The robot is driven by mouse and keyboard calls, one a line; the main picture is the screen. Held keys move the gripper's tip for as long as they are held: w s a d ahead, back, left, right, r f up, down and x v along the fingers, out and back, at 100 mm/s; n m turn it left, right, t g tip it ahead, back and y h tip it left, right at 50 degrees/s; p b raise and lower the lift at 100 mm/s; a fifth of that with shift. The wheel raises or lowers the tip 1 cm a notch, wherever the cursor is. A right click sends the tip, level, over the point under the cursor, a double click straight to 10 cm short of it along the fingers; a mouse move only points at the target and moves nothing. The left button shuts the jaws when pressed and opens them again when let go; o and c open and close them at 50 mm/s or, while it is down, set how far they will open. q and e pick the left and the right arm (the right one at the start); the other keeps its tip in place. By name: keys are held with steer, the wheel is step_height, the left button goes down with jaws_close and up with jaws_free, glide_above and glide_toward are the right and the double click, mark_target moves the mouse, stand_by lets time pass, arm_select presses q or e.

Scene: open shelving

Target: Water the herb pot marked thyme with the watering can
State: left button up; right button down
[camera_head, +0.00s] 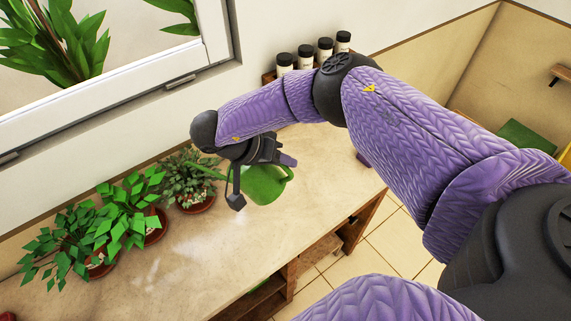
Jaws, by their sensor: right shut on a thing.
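The green watering can (265,186) is held by my right gripper (256,172), which is shut on it above the counter. Its spout points left and reaches the leaves of the rightmost herb pot (194,203); whether they touch I cannot tell. No water is visible. Two more potted herbs stand to the left, a middle one (155,228) and a left one (102,264). All are in reddish-brown pots with green leaves. I can read no marking, so I cannot tell which is thyme. Part of the can is hidden by the gripper. My left gripper is not in view.
The pots stand on a pale counter (225,254) below a window frame (120,97). Several black-capped jars (304,57) stand in a rack at the back wall. The counter front is clear. Open shelves (315,255) are below it, with a tiled floor (395,245) to the right.

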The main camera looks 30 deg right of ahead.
steer(key=shift+w+a+r+h+b, duration=0.15)
steer(key=shift+r, duration=0.25)
steer(key=shift+w+a+r+h+b, duration=0.1)
steer(key=shift+w+r+h+b, duration=0.05)
steer(key=shift+r, duration=0.25)
stand_by(2.0)
